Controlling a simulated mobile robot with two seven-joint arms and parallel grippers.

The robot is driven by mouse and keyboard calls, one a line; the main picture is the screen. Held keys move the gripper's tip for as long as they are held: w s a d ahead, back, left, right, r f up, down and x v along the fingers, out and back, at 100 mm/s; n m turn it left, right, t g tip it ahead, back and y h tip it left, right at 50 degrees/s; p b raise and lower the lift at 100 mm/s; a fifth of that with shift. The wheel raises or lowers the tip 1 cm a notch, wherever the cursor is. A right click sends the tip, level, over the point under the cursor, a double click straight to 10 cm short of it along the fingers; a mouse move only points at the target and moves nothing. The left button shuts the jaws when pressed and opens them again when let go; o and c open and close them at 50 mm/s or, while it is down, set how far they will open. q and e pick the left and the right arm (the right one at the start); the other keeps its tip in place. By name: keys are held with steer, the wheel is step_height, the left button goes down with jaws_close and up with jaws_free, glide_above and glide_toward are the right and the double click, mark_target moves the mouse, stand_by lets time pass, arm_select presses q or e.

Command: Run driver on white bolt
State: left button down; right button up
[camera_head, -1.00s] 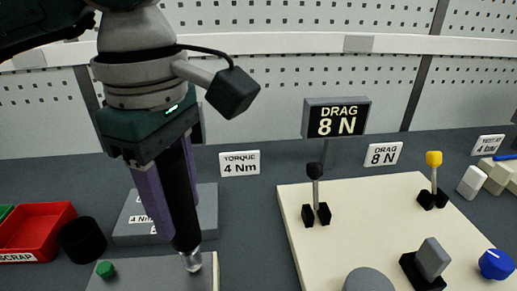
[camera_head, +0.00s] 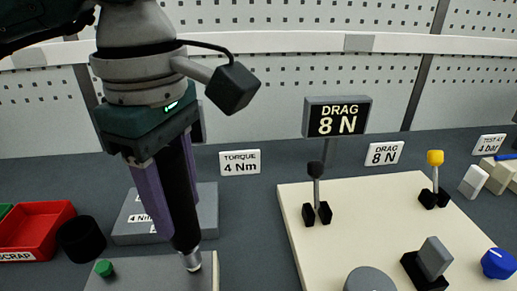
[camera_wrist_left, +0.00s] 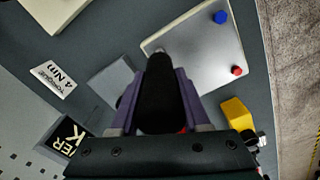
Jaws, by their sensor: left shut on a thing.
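My left gripper (camera_head: 173,205) is shut on a black driver (camera_head: 184,222), with its purple fingers on both sides of it. The driver points down, slightly tilted, and its metal tip (camera_head: 192,261) is at the far right part of a grey plate (camera_head: 150,275). In the left wrist view the driver (camera_wrist_left: 158,92) hangs over the same corner of the plate (camera_wrist_left: 190,50). I cannot make out the white bolt apart from the tip. A green bolt (camera_head: 105,268) stands at the plate's left; blue (camera_wrist_left: 221,17) and red (camera_wrist_left: 236,71) ones stand at its other corners. My right gripper is out of view.
A grey block marked 4 Nm (camera_head: 128,234) lies behind the plate. A black cylinder (camera_head: 81,240) and a red scrap bin (camera_head: 38,232) are on the left. A cream board (camera_head: 330,245) with levers stands on the right. A yellow object (camera_wrist_left: 237,113) shows in the wrist view.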

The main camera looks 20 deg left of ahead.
mark_target(162, 154)
arm_select(q)
steer(key=b, duration=0.2)
steer(key=shift+f+b, duration=0.3)
stand_by(5.1)
steer(key=shift+r, duration=0.1)
steer(key=shift+r+p, duration=2.35)
steer(key=shift+r, duration=1.15)
steer(key=shift+f, duration=0.1)
